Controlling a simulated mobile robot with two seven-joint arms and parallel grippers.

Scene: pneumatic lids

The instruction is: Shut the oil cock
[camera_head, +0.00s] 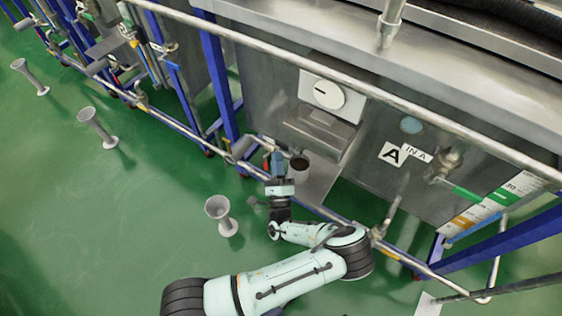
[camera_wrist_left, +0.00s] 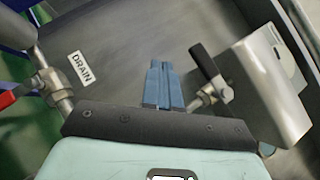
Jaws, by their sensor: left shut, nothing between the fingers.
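My left gripper (camera_head: 277,162) is at the lower front of the steel machine in the head view, its blue fingers pointing toward it. In the left wrist view the fingers (camera_wrist_left: 163,84) are shut together and empty. A small cock with a black lever (camera_wrist_left: 206,64) stands just right of the fingertips in that view, and its metal body (camera_wrist_left: 211,97) is partly hidden by the gripper. It looks like the oil cock; no label on it shows. I cannot tell whether the fingers touch the lever. My right gripper is not in view.
A grey box (camera_wrist_left: 262,90) is right of the cock. A DRAIN label (camera_wrist_left: 80,68) and a pipe valve (camera_wrist_left: 55,90) with a red handle are at left.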

